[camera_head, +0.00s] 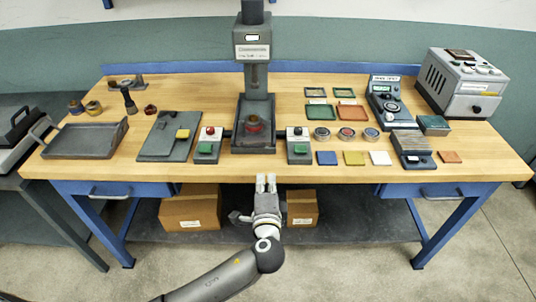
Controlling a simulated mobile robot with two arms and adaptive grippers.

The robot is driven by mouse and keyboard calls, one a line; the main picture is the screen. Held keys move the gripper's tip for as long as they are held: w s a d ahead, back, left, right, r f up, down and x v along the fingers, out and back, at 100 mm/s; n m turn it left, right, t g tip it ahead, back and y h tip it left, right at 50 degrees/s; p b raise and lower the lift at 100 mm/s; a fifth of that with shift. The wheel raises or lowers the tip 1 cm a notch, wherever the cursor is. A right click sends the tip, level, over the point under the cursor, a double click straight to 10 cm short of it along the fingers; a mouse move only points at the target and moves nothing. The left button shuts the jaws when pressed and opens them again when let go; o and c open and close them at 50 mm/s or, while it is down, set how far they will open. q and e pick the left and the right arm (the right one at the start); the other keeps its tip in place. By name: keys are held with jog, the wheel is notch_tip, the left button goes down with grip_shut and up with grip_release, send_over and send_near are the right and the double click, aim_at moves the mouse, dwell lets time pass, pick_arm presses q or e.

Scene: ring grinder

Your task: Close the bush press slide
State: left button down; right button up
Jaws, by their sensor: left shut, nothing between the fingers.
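The bush press (253,75) is a dark grey upright machine with a light label plate, standing at the middle of the wooden bench. At its foot is a grey slide tray (253,146) that reaches toward the bench's front edge. A brownish, ring-like part with some red (253,123) sits on the tray. My left gripper (266,180) is in front of the bench's front edge, just below and slightly right of the slide tray. Its fingers point toward the press, are shut and hold nothing. It looks apart from the tray. My right gripper is not in view.
Two button boxes, left (208,146) and right (299,146), flank the slide tray. A grey plate (155,146) and a flat tray (85,141) lie at the left. Several tins and coloured tiles lie right. Cardboard boxes (190,210) sit on the shelf below.

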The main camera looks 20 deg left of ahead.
pick_arm(q)
jog(key=p, duration=0.2)
send_near(267, 135)
jog(key=shift+s+f, duration=0.15)
jog(key=shift+f, duration=0.05)
jog(key=b+x, duration=0.2)
jog(key=x, duration=0.2)
jog(key=shift+w+r+b, duration=0.15)
jog(key=shift+w+b, duration=0.1)
jog(key=shift+b, duration=0.15)
jog(key=shift+w+a, duration=0.1)
jog(key=shift+w, duration=0.15)
jog(key=shift+r, duration=0.15)
